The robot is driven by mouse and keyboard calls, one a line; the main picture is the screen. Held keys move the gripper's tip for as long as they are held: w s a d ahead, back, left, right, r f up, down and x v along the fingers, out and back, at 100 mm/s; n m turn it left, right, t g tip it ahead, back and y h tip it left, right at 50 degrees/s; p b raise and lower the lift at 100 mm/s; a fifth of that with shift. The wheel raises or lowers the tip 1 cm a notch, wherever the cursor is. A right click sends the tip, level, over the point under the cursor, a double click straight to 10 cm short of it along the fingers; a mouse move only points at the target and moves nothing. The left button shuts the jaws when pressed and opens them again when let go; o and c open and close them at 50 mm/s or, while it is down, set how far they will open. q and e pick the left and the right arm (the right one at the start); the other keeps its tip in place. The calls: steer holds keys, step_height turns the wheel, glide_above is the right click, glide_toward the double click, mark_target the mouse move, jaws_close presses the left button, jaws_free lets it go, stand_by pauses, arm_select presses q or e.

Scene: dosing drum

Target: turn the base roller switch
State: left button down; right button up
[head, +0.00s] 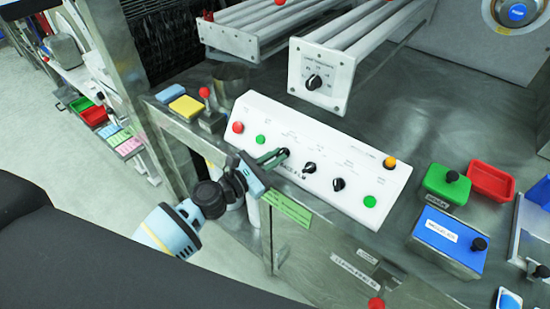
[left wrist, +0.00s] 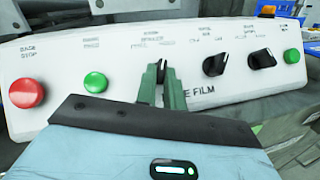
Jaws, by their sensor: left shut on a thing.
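The white control panel (head: 330,150) bears red and green buttons and several black rotary knobs. It also fills the left wrist view (left wrist: 105,58). The black base roller switch (left wrist: 161,69) is the leftmost knob in the row; its label is blurred. My left gripper (head: 281,155) reaches it from the panel's front. In the left wrist view its green fingers (left wrist: 161,83) stand on both sides of the knob and are shut on it. The knob's pointer looks upright there. The lower part of the knob is hidden between the fingers. My right gripper is not in view.
A red button (left wrist: 26,93) and a green button (left wrist: 95,82) sit left of the knob. Two other knobs (head: 309,168) are to its right. Green (head: 447,184) and blue (head: 449,240) boxes stand at right.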

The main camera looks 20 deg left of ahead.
arm_select(q)
steer(key=shift+a+m+g+h, duration=0.1)
steer(key=shift+m+g+h, duration=0.55)
steer(key=shift+m, duration=0.75)
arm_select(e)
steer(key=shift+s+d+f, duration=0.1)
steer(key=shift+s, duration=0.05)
arm_select(q)
steer(key=c, duration=1.5)
jaws_free()
